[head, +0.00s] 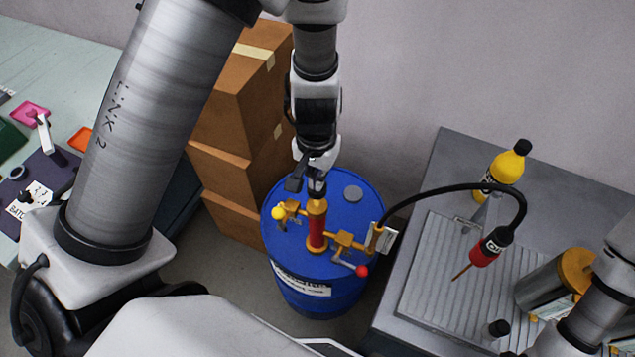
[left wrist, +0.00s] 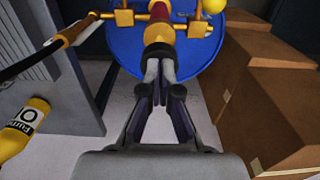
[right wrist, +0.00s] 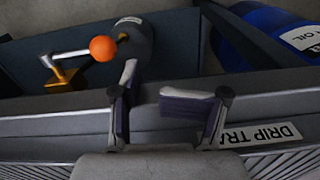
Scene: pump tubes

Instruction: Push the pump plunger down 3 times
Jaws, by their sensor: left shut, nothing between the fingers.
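The pump stands on the blue drum (head: 288,262). It has a red body (head: 317,228) with a yellow cap, brass side fittings and a black hose. My left gripper (head: 317,190) is shut and empty, pointing down directly over the pump's top.
A red nozzle (head: 488,248) hangs from the hose over the ribbed drip tray (head: 440,270) on the grey bench. Stacked cardboard boxes (head: 245,105) are close left of the drum.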

